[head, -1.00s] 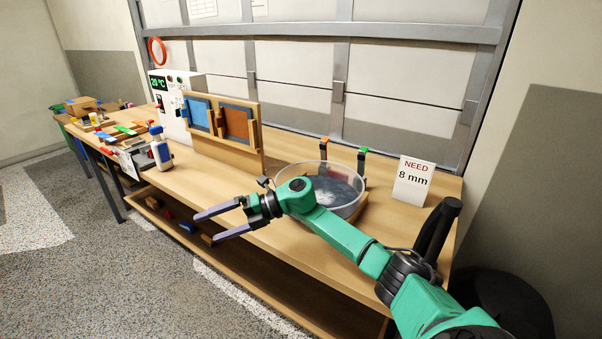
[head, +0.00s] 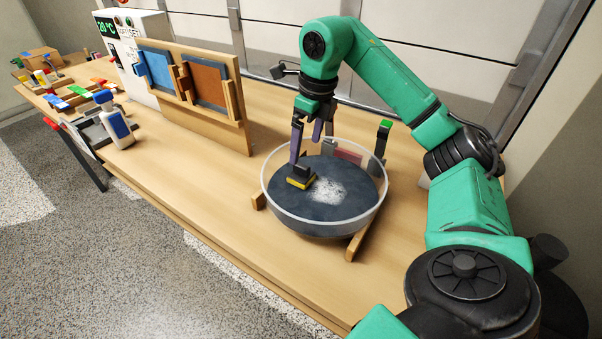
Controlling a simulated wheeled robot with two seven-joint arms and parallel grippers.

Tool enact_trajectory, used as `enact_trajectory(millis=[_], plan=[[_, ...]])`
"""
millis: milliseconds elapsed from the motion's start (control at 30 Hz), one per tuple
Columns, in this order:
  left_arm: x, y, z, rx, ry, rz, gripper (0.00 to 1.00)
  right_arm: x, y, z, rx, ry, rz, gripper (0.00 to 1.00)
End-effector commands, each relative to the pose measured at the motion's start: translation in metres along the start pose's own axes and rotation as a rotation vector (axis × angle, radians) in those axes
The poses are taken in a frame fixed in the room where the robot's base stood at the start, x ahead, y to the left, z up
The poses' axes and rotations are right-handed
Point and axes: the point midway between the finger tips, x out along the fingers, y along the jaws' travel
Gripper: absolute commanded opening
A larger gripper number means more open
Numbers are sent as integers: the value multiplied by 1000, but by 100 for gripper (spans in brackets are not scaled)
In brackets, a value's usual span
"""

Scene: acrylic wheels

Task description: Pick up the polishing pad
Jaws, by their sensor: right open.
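A small block with a dark grip and a yellow base, which looks like the polishing pad (head: 301,178), rests on the dark disc (head: 345,195) inside a round clear-walled tub (head: 325,226). My right gripper (head: 306,152) points down into the tub, just above and behind the pad. Its fingers are apart and nothing is between them. One fingertip overlaps the pad's upper left edge in the picture; I cannot tell if it touches. My left gripper is not in view.
The tub stands on wooden rails (head: 356,243) on the workbench. A wooden rack with blue and brown panels (head: 207,85) stands left of it. A blue-labelled bottle (head: 117,127) stands further left. A green-topped post (head: 382,137) is behind the tub. The front bench top is clear.

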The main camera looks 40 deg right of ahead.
Motion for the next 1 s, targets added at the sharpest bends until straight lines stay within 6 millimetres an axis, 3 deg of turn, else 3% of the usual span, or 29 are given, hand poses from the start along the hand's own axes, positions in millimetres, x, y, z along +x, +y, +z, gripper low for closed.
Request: enact_trajectory(millis=[100, 267, 433, 700, 900, 933, 1000], plan=[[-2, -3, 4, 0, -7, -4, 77, 24, 0, -1, 2, 5, 0, 100], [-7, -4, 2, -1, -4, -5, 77, 43, 1, 0, 1, 4, 1, 100], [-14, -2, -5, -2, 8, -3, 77, 75, 2, -1, 1, 3, 3, 100], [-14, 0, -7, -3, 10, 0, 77, 85, 2, 0, 1, -2, 2, 100], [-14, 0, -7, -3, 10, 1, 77, 84, 2, 0, 1, -2, 2, 24], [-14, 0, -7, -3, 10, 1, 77, 84, 3, 0, 1, -2, 2, 15], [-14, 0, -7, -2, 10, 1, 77, 84, 2, 0, 1, -2, 2, 14]])
